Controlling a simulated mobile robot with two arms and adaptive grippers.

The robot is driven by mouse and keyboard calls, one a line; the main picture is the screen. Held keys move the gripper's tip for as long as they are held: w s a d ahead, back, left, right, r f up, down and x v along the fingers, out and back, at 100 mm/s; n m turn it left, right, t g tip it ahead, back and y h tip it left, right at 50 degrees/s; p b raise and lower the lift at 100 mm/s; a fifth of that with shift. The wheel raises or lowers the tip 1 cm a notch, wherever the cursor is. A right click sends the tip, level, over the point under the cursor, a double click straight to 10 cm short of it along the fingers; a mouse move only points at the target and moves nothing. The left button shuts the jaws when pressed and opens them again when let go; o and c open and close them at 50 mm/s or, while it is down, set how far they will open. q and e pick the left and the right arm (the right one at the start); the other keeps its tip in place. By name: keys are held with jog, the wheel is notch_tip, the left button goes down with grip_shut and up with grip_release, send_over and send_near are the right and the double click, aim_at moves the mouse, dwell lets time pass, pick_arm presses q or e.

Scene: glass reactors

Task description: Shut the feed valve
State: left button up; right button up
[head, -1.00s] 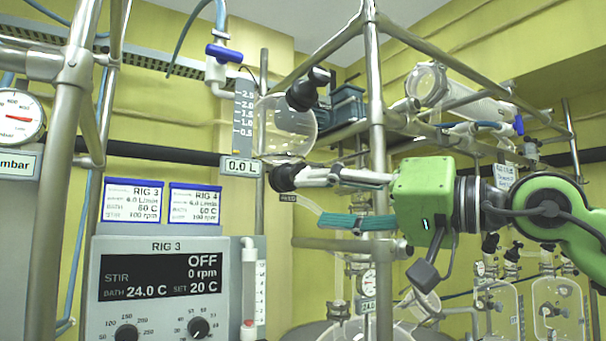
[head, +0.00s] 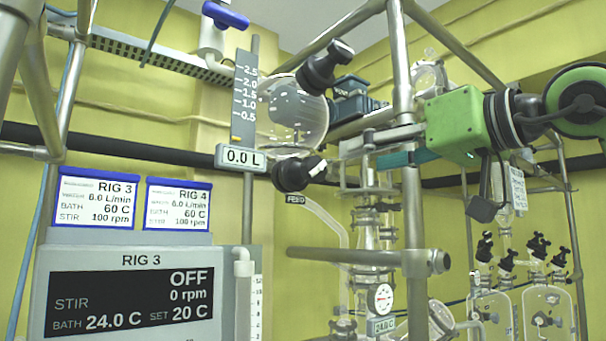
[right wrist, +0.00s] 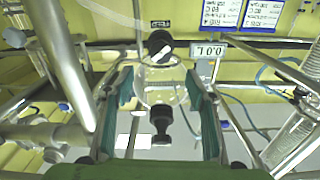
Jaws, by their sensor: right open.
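The feed valve is a black knob (head: 300,174) with a white mark, below the round glass feed vessel (head: 297,118); a small FEED label sits under it. In the right wrist view the knob (right wrist: 160,45) is beyond the fingers, its white mark slanted. My right gripper (head: 366,153) is to the right of the knob, fingers pointing left, apart from it in the picture. In the right wrist view its two teal-padded fingers (right wrist: 160,76) are spread wide with nothing held between them. My left gripper is not in view.
A second black knob (head: 325,64) sits on top of the vessel. A 0.0 L display (head: 241,158) hangs left of the feed valve. Metal frame posts (head: 405,75) and a horizontal bar (head: 350,256) stand close to my right gripper. The RIG 3 panel (head: 135,262) reads OFF.

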aim_at(318, 168)
jog(key=p+x, duration=0.3)
jog(key=x, duration=0.8)
jog(key=shift+w+a+r, duration=0.1)
jog(key=shift+a+r, duration=0.05)
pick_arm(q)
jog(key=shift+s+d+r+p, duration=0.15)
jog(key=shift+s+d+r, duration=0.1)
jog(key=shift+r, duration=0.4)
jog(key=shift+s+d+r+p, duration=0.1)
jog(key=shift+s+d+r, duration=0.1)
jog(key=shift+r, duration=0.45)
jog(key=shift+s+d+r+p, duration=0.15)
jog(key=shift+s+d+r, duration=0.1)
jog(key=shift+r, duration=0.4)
pick_arm(e)
jog(key=shift+w+a, duration=0.35)
jog(key=shift+w, duration=0.2)
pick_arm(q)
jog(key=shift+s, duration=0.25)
pick_arm(e)
jog(key=c, duration=1.1)
